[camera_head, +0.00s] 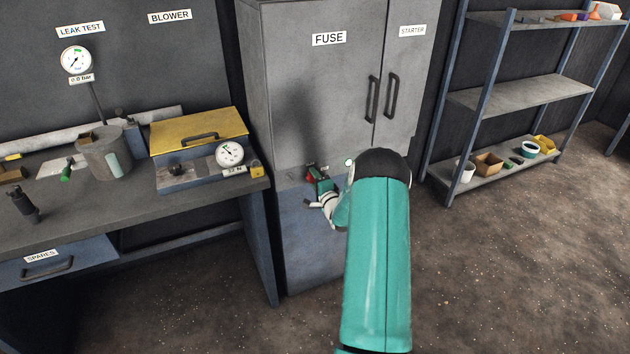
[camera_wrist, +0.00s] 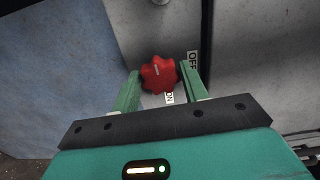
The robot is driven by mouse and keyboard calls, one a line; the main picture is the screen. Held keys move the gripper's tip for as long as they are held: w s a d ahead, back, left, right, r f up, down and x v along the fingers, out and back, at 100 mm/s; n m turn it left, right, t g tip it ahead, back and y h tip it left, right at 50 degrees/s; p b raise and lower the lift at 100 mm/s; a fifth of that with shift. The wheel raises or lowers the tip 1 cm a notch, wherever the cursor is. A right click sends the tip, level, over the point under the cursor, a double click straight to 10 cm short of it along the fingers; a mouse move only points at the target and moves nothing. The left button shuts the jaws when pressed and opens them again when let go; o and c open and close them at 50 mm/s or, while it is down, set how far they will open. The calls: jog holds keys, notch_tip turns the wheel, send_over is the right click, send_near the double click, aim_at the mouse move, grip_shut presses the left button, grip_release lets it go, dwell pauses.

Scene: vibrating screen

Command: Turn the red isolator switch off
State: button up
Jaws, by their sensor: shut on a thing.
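The red isolator switch (camera_wrist: 160,76) is a lobed red knob with a short white mark on its face. In the wrist view it sits between the two green fingers of my gripper (camera_wrist: 160,71), which is shut on it. An OFF label (camera_wrist: 193,61) is at the upper right of the knob, and an ON label (camera_wrist: 169,97) is just below it. The white mark is on the knob's upper part and points at neither label. In the head view the red switch (camera_head: 309,174) shows small on the cabinet front, partly hidden by my gripper (camera_head: 317,182).
The grey FUSE cabinet (camera_head: 320,90) has dark door handles (camera_head: 373,100) above and right of the switch. A workbench (camera_head: 225,195) with a yellow-lidded box (camera_head: 200,130) and gauge (camera_head: 229,153) stands at left. Shelving (camera_head: 520,95) is at right, with open floor before it.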

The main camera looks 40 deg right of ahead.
jog(key=shift+n, duration=8.7)
jog(key=o, duration=0.9)
jog(key=v, duration=1.4)
jog(key=shift+w+r, duration=0.1)
